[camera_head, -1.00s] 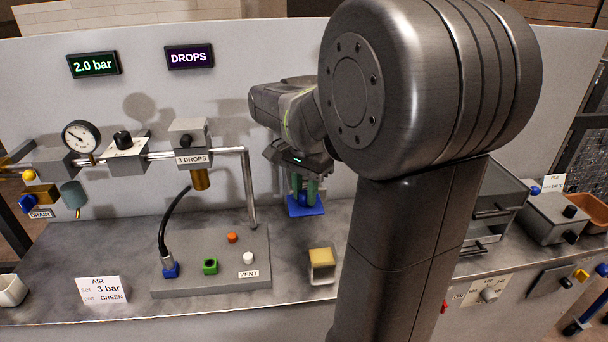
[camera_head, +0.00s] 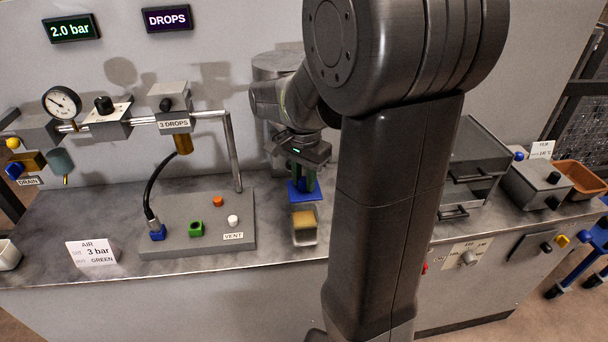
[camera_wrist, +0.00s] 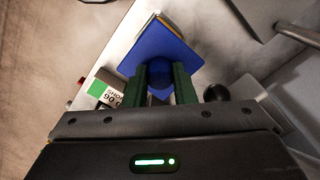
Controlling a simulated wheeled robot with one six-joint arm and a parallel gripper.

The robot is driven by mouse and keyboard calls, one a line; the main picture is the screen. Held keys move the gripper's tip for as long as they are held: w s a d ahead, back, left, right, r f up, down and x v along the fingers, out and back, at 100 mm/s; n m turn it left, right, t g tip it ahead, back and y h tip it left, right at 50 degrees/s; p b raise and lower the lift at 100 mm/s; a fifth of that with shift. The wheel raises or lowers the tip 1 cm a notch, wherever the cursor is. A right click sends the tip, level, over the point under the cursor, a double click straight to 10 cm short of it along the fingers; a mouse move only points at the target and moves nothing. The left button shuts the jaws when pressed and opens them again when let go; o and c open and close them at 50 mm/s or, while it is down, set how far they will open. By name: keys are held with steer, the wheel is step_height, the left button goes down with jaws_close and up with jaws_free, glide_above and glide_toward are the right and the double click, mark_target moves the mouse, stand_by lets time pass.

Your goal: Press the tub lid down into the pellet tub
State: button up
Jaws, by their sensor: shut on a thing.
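The tub lid is a flat blue square (camera_head: 306,190) with a knob on top, seen also in the wrist view (camera_wrist: 160,52). My gripper (camera_head: 305,172) is shut on this knob with its green fingers, which also show in the wrist view (camera_wrist: 161,82). The pellet tub (camera_head: 304,238) is a small clear box with yellow pellets, standing on the bench near its front edge. In the head view the lid is just behind and above the tub, apart from it. In the wrist view the lid hides most of the tub; a yellow edge shows past its far corner.
A grey fixture plate (camera_head: 196,240) with coloured ports and a hose lies left of the tub. A vertical pipe (camera_head: 234,155) stands left of my gripper. Drawers (camera_head: 470,170) and a grey box (camera_head: 537,183) stand at right.

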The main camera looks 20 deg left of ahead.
mark_target(304, 195)
steer(key=shift+f+b, duration=1.55)
steer(key=shift+f, duration=1.2)
steer(key=shift+f+b, duration=0.85)
steer(key=shift+f, duration=0.45)
steer(key=o, duration=1)
steer(key=shift+o, duration=0.2)
steer(key=shift+r, duration=0.15)
steer(key=shift+c, duration=0.2)
steer(key=shift+r+p, duration=0.45)
steer(key=shift+p, duration=0.15)
steer(key=shift+r+p, duration=0.5)
steer(key=shift+r, duration=0.15)
